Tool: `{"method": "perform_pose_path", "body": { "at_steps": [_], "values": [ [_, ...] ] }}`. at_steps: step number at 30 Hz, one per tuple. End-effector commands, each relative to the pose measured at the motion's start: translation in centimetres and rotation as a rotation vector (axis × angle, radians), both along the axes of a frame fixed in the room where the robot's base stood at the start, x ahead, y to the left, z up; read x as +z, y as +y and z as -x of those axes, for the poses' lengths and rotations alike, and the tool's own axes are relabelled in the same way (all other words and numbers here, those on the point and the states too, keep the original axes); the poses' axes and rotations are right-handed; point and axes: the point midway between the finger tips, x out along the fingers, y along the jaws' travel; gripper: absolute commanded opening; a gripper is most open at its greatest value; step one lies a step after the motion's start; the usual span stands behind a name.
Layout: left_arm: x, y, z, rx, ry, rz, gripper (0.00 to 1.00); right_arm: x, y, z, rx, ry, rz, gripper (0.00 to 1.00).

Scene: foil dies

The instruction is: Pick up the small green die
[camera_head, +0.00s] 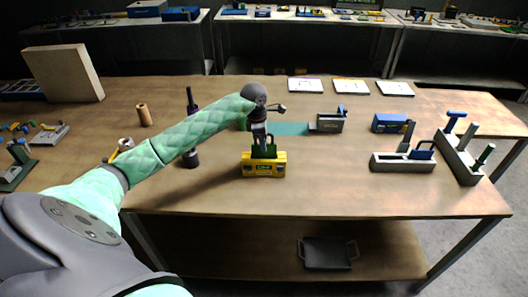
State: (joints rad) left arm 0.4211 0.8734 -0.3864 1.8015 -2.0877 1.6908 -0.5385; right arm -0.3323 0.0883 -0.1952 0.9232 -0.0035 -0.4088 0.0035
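My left arm reaches in from the left, and its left gripper (263,146) points down at the middle of the table. A small dark green piece (271,151) stands at the top of the block, between or beside the fingertips. The fingers overlap this piece, so I cannot tell whether they are shut on it or only around it. No other small green die shows clearly. My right gripper is not in view.
A teal strip (289,129) and a grey box (329,124) lie behind the gripper. A blue box (391,123) and grey trays (402,164) stand to the right. A dark cylinder tool (190,158) stands left. The table's front centre is clear.

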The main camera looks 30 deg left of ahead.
Motion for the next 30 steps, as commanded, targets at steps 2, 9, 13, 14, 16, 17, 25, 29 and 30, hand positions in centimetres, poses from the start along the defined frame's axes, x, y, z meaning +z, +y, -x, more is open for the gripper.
{"method": "perform_pose_path", "body": {
  "at_steps": [2,9,13,14,16,17,25,29,30],
  "values": [
    [0.02,0.00,0.00,0.000,0.000,0.000,0.18,0.00,-0.02,-0.01,0.000,0.000,0.000,0.00],
    [0.04,0.01,0.00,0.000,0.000,0.000,0.00,0.01,-0.10,0.00,-0.001,0.001,0.001,0.00],
    [0.05,0.01,0.00,0.000,0.000,0.000,0.00,0.02,-0.15,0.00,0.000,0.001,0.001,0.00],
    [0.05,0.01,0.00,0.000,0.000,0.000,0.00,0.02,-0.16,-0.01,0.000,0.001,0.001,0.00],
    [0.05,0.01,0.00,0.000,0.000,0.000,0.00,0.02,-0.17,-0.01,0.000,0.001,0.002,0.00],
    [0.06,0.01,0.00,0.000,0.000,0.000,0.00,0.02,-0.17,-0.02,0.000,0.001,0.001,0.00],
    [0.08,0.02,0.00,0.000,-0.001,-0.001,0.00,0.05,-0.13,-0.07,0.000,-0.001,0.001,0.00],
    [0.08,0.02,-0.01,0.000,-0.001,-0.001,0.00,0.05,-0.11,-0.08,0.000,-0.001,0.001,0.00],
    [0.09,0.02,-0.01,0.000,-0.001,-0.001,0.00,0.05,-0.10,-0.07,0.000,-0.001,0.001,0.00]
  ]
}}
